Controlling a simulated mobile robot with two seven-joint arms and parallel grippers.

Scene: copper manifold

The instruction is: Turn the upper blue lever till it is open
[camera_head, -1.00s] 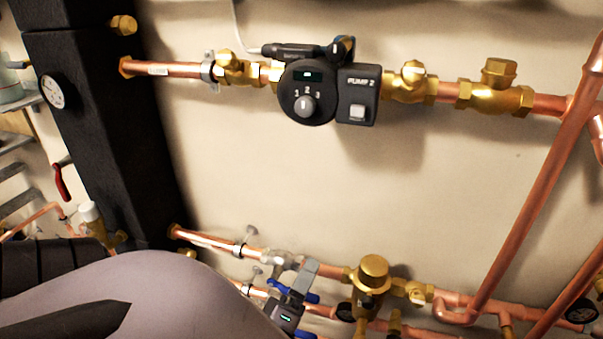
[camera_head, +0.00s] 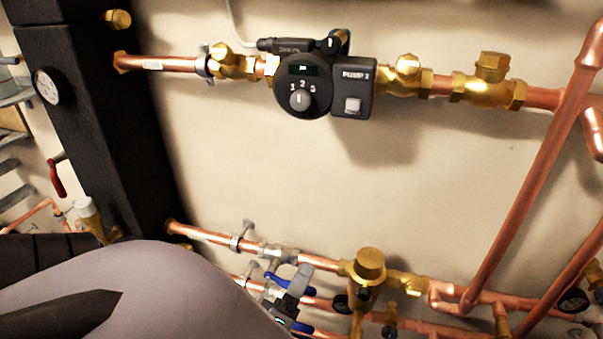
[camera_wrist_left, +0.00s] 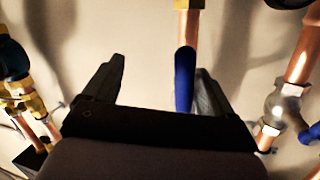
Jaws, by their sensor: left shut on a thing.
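The upper blue lever (camera_head: 274,282) is on the upper of the two lower copper pipes in the head view, partly hidden by my left gripper (camera_head: 297,288). In the left wrist view a blue lever (camera_wrist_left: 184,80) lies between the fingers of my left gripper (camera_wrist_left: 150,85), close to the right finger. The gripper is shut on this lever, though its fingers look well apart in that view. A second blue lever (camera_head: 301,328) shows just below in the head view, mostly covered by my gripper. My right gripper is not in view.
A black pump (camera_head: 303,88) is on the top pipe. A brass valve body (camera_head: 369,268) stands just right of my gripper. Copper pipes (camera_head: 535,175) rise at the right, and a black post (camera_head: 95,120) stands at the left. The wall between the pipe rows is bare.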

